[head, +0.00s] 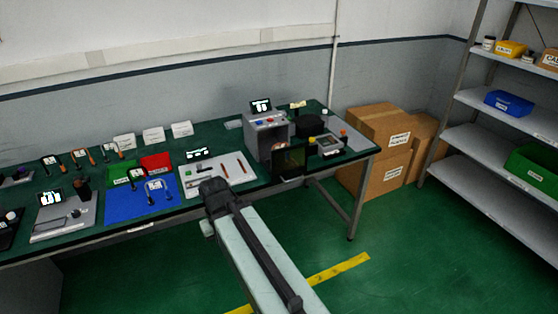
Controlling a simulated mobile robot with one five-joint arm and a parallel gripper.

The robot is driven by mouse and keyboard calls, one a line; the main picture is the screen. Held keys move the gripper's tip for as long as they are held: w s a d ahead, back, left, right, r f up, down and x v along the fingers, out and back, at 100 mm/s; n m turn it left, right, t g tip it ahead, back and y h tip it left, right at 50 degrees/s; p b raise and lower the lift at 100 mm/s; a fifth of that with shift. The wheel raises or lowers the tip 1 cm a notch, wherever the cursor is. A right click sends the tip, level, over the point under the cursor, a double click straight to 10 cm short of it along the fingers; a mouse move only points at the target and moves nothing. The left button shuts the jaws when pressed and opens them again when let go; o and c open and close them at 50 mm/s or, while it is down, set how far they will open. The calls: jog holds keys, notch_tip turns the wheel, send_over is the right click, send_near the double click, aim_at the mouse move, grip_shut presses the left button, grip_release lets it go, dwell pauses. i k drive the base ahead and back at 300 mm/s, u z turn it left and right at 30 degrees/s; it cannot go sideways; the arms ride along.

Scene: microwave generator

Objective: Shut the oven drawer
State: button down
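A grey box-shaped oven (263,128) stands on the green workbench (230,140) near its right end, with a small display on top. A dark panel (291,161), which looks like its open door, stands out at its front right side. A reddish-brown patch shows in the opening beside the panel. I cannot make out a separate drawer. My arm reaches up from the bottom of the picture. Its dark end, with my gripper (212,187), is in front of the bench edge, left of and apart from the oven. The fingers are too small and dark to read.
A white board with tools (230,172) and a blue mat (125,205) lie left of the oven. A dark round pot (309,126) is to its right. Cardboard boxes (380,125) and a shelf rack (490,140) stand at the right.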

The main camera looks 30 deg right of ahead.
aim_at(282, 171)
jog(key=z, duration=0.05)
jog(key=i, duration=1.3)
jog(key=z, duration=0.05)
